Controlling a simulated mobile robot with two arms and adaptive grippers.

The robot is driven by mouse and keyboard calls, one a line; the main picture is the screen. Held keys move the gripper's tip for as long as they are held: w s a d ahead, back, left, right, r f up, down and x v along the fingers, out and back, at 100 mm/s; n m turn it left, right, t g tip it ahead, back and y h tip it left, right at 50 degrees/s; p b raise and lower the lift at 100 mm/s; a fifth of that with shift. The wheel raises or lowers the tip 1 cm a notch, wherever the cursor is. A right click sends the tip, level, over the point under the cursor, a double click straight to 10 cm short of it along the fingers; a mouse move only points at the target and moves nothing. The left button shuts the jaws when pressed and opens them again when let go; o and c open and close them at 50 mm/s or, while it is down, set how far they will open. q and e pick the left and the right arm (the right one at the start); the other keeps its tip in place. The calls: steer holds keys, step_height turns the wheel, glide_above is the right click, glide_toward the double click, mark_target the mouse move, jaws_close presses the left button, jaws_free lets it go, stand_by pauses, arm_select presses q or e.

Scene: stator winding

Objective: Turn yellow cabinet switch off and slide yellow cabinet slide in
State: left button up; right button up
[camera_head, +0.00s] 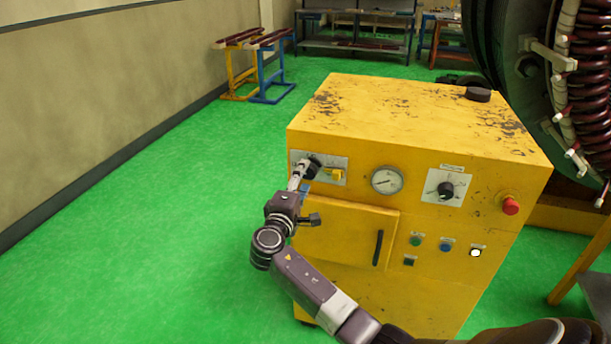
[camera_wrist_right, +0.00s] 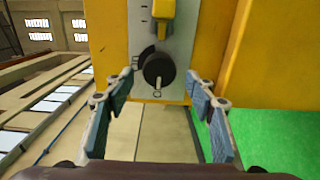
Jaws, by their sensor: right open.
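The yellow cabinet (camera_head: 400,110) stands on the green floor. At its upper left is a pale plate (camera_head: 330,162) with a black knob and a yellow switch (camera_head: 337,174). In the wrist view the black knob (camera_wrist_right: 159,70) lies ahead, between my open right fingers, and the yellow switch (camera_wrist_right: 161,14) shows above it. My right gripper (camera_head: 309,168) is at this plate and partly covers the knob; contact cannot be told. Below is a yellow front panel (camera_head: 340,230) with a black vertical handle (camera_head: 378,248), partly behind my right arm. My left gripper is not in view.
The front also carries a gauge (camera_head: 387,180), a black dial (camera_head: 446,190), a red button (camera_head: 510,206) and small buttons. A large coiled machine (camera_head: 560,80) stands at the right. Stands (camera_head: 250,70) are at the back. The floor left of the cabinet is clear.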

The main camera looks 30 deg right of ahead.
steer(key=v, duration=1)
steer(key=shift+d, duration=0.1)
step_height(320, 180, down, 25)
steer(key=s+a+n+g+y, duration=0.2)
steer(key=a+n+y, duration=0.1)
steer(key=y, duration=0.3)
steer(key=s+a+f+g+y, duration=0.1)
steer(key=s+f, duration=0.4)
steer(key=f, duration=0.3)
steer(key=s+a+f+g+y, duration=0.1)
steer(key=s+f+g+y, duration=0.1)
steer(key=s+f, duration=0.45)
steer(key=s+a+f+m+g+y, duration=0.2)
steer(key=s+f, duration=0.7)
steer(key=s+a+f+m+g+y, duration=0.1)
steer(key=s+a+f+m, duration=0.1)
steer(key=s+f, duration=0.65)
steer(key=s+f+m+g+y, duration=0.1)
steer(key=s+f+m, duration=0.1)
steer(key=s, duration=0.9)
steer(key=s+f+m+g, duration=0.1)
steer(key=s+f, duration=0.3)
steer(key=s, duration=0.7)
steer(key=shift+s+a+m+g+y, duration=0.2)
steer(key=shift+a+m+g+y, duration=0.15)
steer(key=shift+m, duration=0.55)
